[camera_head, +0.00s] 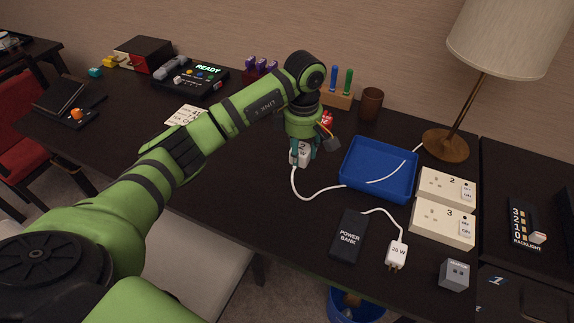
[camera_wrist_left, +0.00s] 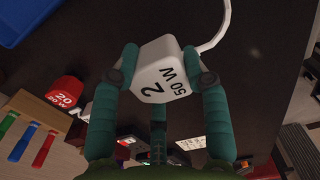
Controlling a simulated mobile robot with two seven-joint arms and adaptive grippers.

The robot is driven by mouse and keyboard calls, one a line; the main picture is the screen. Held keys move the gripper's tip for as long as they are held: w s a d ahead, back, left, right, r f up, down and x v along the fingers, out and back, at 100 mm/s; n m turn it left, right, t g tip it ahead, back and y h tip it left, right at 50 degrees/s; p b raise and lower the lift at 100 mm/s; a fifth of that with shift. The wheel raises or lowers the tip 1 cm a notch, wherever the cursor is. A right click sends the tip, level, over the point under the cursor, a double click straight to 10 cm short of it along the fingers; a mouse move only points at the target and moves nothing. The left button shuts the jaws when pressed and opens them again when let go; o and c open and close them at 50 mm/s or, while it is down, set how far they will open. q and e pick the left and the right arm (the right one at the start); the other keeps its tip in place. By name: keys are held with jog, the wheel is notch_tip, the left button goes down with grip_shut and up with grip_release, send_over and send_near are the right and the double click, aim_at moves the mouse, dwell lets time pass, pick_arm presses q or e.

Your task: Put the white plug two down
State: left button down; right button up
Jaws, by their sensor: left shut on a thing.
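My left gripper (camera_head: 302,148) is shut on the white plug two (camera_head: 300,156), left of the blue tray. In the left wrist view the plug (camera_wrist_left: 162,70) sits between the teal fingers (camera_wrist_left: 165,75), with "2" and "50 W" on its face. Its white cable (camera_head: 308,197) runs toward the blue tray (camera_head: 349,168) and over it. I cannot tell whether the plug touches the table. My right gripper is not in view.
A power bank (camera_head: 348,236) and a white 20 W plug (camera_head: 396,255) lie at the front. Sockets marked 2 (camera_head: 440,186) and 3 (camera_head: 437,222) stand right of the tray. A lamp (camera_head: 446,145) stands behind them. The dark table (camera_head: 240,190) is clear left of the gripper.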

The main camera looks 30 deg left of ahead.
aim_at(290, 162)
pick_arm(q)
jog(key=shift+s+a+f+p, duration=0.3)
jog(key=shift+s+a+f, duration=0.6)
jog(key=shift+a, duration=0.15)
jog(key=shift+s+a+f, duration=0.25)
jog(key=shift+s+f, duration=0.05)
notch_tip(290, 162, down, 4)
jog(key=shift+r+p, duration=0.1)
jog(key=shift+p, duration=0.45)
jog(key=shift+w, duration=0.1)
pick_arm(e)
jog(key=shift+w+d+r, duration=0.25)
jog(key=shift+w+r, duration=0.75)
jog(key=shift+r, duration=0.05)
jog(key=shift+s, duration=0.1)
pick_arm(q)
jog(key=c, duration=1)
grip_release()
jog(key=shift+f, duration=0.2)
jog(key=o, duration=0.4)
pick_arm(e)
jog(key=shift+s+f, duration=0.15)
pick_arm(q)
jog(key=shift+r, duration=0.1)
